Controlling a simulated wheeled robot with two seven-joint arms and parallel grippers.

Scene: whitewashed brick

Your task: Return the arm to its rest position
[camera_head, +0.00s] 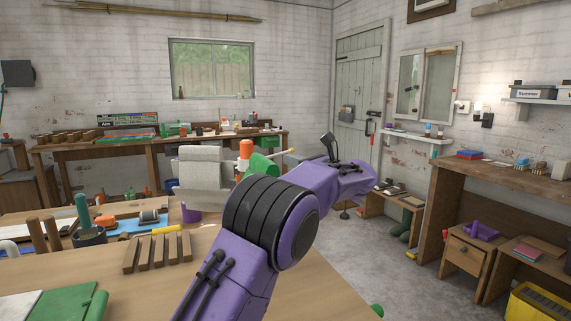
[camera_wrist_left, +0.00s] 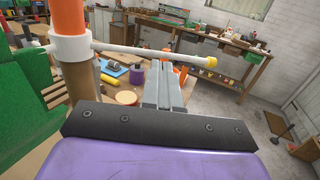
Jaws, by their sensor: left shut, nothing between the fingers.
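My left arm (camera_head: 320,185) is purple with a black ribbed joint and comes up from the bottom of the head view. It bends to the right over the light wooden table (camera_head: 305,292). Its gripper is hard to make out there. In the left wrist view my left gripper (camera_wrist_left: 160,75) shows as two grey fingers close together, shut and empty. They point out over a table with several small items. My right gripper is in neither view.
An orange-topped post (camera_wrist_left: 70,32) with a white rod (camera_wrist_left: 140,50) stands close left of the left fingers, beside a green part (camera_wrist_left: 25,105). A wooden rack (camera_head: 157,252) and dark cup (camera_head: 88,237) stand on the table's left.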

